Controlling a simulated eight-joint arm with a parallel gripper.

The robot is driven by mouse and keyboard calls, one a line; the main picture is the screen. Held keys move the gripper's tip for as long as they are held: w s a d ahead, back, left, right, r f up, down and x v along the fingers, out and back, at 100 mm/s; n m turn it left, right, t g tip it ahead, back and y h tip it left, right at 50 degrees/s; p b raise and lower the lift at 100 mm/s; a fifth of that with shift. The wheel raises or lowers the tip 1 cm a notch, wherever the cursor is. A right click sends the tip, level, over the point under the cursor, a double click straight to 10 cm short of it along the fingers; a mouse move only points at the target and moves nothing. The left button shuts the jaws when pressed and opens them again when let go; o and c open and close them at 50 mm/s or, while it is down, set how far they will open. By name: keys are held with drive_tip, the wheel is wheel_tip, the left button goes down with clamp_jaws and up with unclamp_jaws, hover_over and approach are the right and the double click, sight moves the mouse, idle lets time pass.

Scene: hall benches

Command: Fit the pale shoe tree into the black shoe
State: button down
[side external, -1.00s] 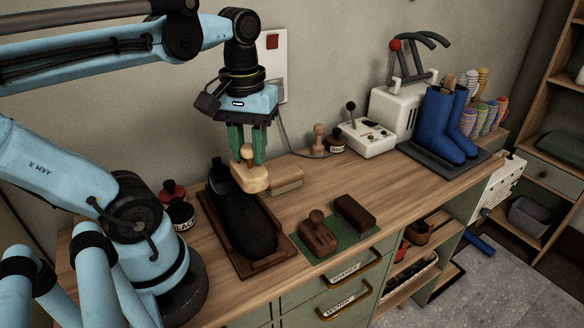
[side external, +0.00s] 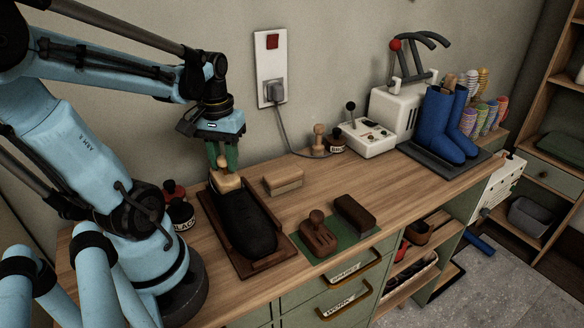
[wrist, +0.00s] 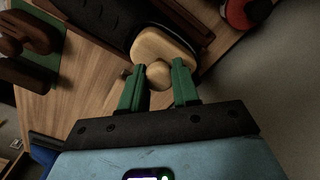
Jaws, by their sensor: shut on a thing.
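The black shoe (side external: 244,220) lies in a brown wooden tray (side external: 275,262) on the bench, toe toward the bench front. My gripper (side external: 224,165) is at the shoe's heel end, its green fingers pointing down. It is shut on the knob of the pale shoe tree (side external: 228,183). In the wrist view, my gripper (wrist: 158,85) has its fingers on either side of the round knob, and the shoe tree (wrist: 165,47) spreads beyond it against the black shoe (wrist: 112,15). The tree's lower part is hidden, so I cannot tell how deep it sits in the shoe opening.
A pale wooden block (side external: 283,181) lies right of the tray. A green mat (side external: 338,238) holds a brown knobbed brush (side external: 318,234) and a dark brush (side external: 355,213). Dark polish jars (side external: 181,214) stand left of the tray. Blue boots (side external: 440,128) stand far right.

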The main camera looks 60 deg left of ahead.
sight(223, 157)
drive_tip(key=shift+f, duration=1.3)
drive_tip(key=c, duration=0.8)
unclamp_jaws()
drive_tip(key=shift+f, duration=0.15)
wheel_tip(223, 157, up, 12)
drive_tip(key=shift+w+d, duration=0.1)
drive_tip(key=w+d+f+m+t, duration=0.1)
drive_tip(key=w+d+m+t, duration=0.1)
drive_tip(key=d, duration=0.3)
drive_tip(key=w+d+f+m+t, duration=0.2)
drive_tip(key=w+d+m, duration=0.2)
drive_tip(key=d, duration=0.1)
drive_tip(key=w+d+f+m+t, duration=0.2)
drive_tip(key=w+d+m+t, duration=0.1)
drive_tip(key=d, duration=0.2)
drive_tip(key=shift+w+d+f, duration=0.25)
drive_tip(key=shift+w, duration=0.05)
